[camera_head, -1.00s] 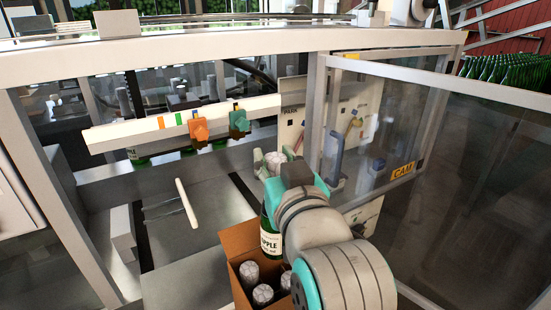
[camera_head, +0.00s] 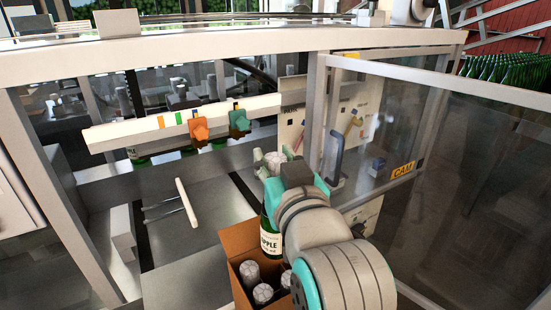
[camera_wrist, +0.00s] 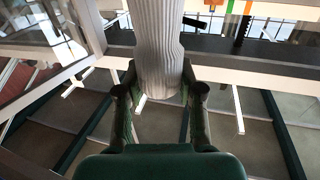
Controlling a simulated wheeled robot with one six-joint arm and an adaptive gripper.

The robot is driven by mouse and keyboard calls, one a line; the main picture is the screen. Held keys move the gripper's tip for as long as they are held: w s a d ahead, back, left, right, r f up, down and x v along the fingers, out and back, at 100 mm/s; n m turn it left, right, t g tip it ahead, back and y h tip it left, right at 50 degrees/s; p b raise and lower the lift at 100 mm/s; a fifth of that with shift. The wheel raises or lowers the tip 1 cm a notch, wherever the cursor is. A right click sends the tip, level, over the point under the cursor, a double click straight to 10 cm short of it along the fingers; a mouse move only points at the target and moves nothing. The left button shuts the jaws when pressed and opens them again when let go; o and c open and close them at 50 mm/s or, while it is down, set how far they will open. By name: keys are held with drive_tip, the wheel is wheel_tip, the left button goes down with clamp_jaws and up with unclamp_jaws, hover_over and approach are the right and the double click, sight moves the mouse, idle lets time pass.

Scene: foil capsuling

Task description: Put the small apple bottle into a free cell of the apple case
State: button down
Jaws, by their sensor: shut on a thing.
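The small apple bottle (camera_head: 270,237) is dark green with a white label reading "APPLE" and a pale foil top. It stands upright over the far part of the cardboard apple case (camera_head: 237,241); its base is hidden by the case wall and the other bottles. My gripper (camera_wrist: 160,95) is shut on the bottle's neck; the pale ribbed foil (camera_wrist: 158,45) rises between the fingers in the wrist view. In the head view my arm hides the gripper's near side and the right part of the case. Several foil-topped bottles (camera_head: 263,293) stand in the near cells.
A grey metal deck (camera_head: 190,270) lies left of the case, with a white bar (camera_head: 187,202) on it. A clear guard panel (camera_head: 440,170) in a metal frame stands close on the right. Orange (camera_head: 198,128) and teal (camera_head: 239,123) clamps hang on a rail behind.

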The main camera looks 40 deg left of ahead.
wheel_tip(320, 180, down, 10)
drive_tip(key=shift+f, duration=0.2)
idle(4.4)
drive_tip(key=shift+r, duration=0.1)
